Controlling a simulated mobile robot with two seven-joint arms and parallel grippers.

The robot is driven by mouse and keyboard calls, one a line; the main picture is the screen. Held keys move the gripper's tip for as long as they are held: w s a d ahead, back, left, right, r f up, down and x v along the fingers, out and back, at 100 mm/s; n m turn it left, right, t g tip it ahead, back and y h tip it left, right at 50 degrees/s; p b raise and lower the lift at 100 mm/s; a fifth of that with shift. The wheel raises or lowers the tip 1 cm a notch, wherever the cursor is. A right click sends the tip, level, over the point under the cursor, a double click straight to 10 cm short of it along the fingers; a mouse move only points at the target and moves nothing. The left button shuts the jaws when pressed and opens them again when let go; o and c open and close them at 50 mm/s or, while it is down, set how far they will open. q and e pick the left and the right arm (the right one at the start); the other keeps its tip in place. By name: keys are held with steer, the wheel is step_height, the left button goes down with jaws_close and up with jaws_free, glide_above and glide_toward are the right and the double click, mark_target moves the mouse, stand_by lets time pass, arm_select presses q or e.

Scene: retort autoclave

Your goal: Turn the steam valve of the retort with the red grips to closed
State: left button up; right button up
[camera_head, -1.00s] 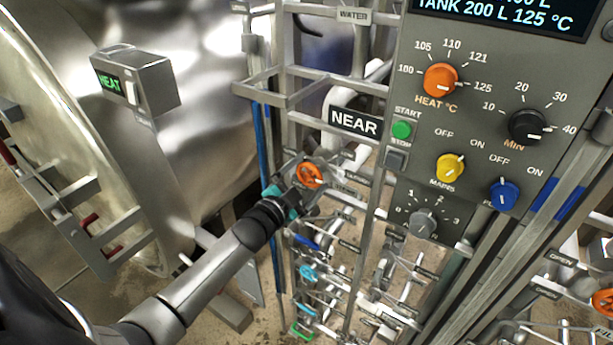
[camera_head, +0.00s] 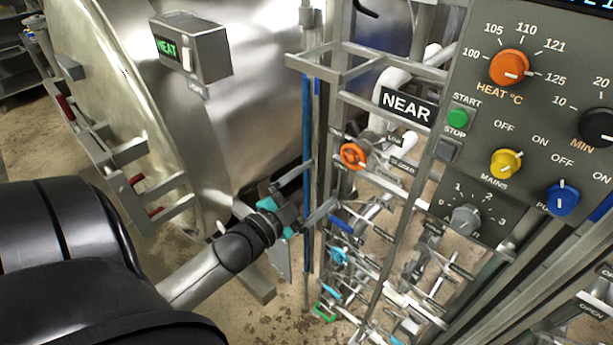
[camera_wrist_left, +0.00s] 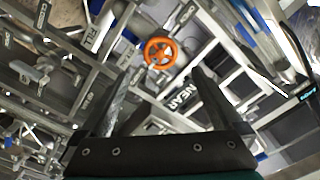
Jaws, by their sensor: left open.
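The orange valve handwheel (camera_head: 352,156) is on the pipe rack below the NEAR sign (camera_head: 408,105), with small labels beside it that are too small to read fully. It also shows in the left wrist view (camera_wrist_left: 161,53), beyond the fingertips. My left gripper (camera_head: 321,188) is open and empty, lower left of the wheel and apart from it. In the left wrist view its two fingers (camera_wrist_left: 164,78) stand wide apart. The steel retort (camera_head: 240,110) is at the left, with red grips (camera_head: 66,107) on its door-side brackets. My right gripper is out of view.
A grey control panel (camera_head: 520,130) with knobs stands at the right. Upright frame bars and a projecting steel bracket (camera_head: 345,70) surround the wheel. A HEAT box (camera_head: 190,48) sits on the retort. Several other valves and pipes, including a green handle (camera_head: 324,312), are below.

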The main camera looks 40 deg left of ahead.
arm_select(q)
steer(key=shift+s, duration=1.25)
steer(key=shift+c, duration=0.2)
stand_by(2.7)
